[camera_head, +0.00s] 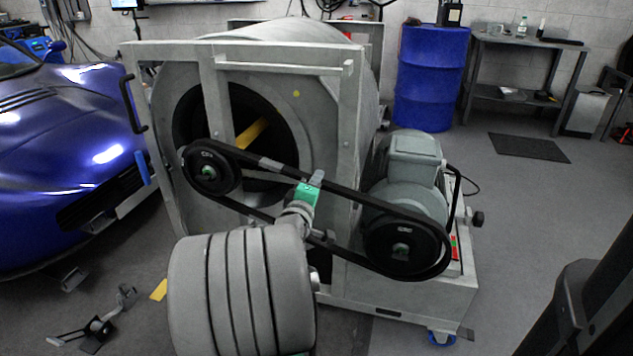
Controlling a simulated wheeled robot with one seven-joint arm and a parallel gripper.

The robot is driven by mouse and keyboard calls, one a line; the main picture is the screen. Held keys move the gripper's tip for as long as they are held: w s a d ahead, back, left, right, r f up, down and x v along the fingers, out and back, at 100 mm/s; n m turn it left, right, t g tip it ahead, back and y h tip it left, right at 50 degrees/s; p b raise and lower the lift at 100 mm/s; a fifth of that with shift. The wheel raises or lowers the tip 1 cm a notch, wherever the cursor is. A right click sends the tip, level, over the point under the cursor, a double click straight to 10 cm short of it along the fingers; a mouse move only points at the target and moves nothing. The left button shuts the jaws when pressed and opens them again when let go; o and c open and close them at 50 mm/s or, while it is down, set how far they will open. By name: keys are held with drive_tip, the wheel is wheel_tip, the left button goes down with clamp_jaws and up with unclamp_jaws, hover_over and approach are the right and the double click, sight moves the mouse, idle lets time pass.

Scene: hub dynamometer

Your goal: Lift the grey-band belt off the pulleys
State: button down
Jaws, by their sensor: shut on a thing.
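The black belt (350,193) runs in a long loop around a left pulley (208,170) and a larger right pulley (400,247). A light grey band (270,164) marks its upper run, left of my gripper. My gripper (316,179), with a green part behind its fingers, is at the upper run near the middle of the span and is shut on the belt. The belt still lies around both pulleys. My wrist and arm hide part of the lower run, and the exact finger contact is small in view.
A grey frame (348,130) with a large drum stands behind the belt. A grey motor (408,185) sits behind the right pulley. A blue car (60,150) is at left, a blue drum (431,80) at back right. Floor at right is mostly clear.

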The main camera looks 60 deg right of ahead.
drive_tip(key=shift+r, duration=0.1)
idle(0.5)
drive_tip(key=shift+w+r, duration=0.3)
drive_tip(key=shift+w, duration=0.15)
drive_tip(key=shift+a, duration=0.2)
drive_tip(key=shift+s+a, duration=0.15)
drive_tip(key=shift+a, duration=0.6)
drive_tip(key=shift+a, duration=0.1)
drive_tip(key=shift+s+a, duration=0.15)
drive_tip(key=shift+a, duration=0.65)
drive_tip(key=shift+a, duration=0.15)
drive_tip(key=shift+s+a+b, duration=0.1)
drive_tip(key=shift+a+b, duration=0.25)
drive_tip(key=shift+a, duration=0.4)
drive_tip(key=shift+a, duration=0.1)
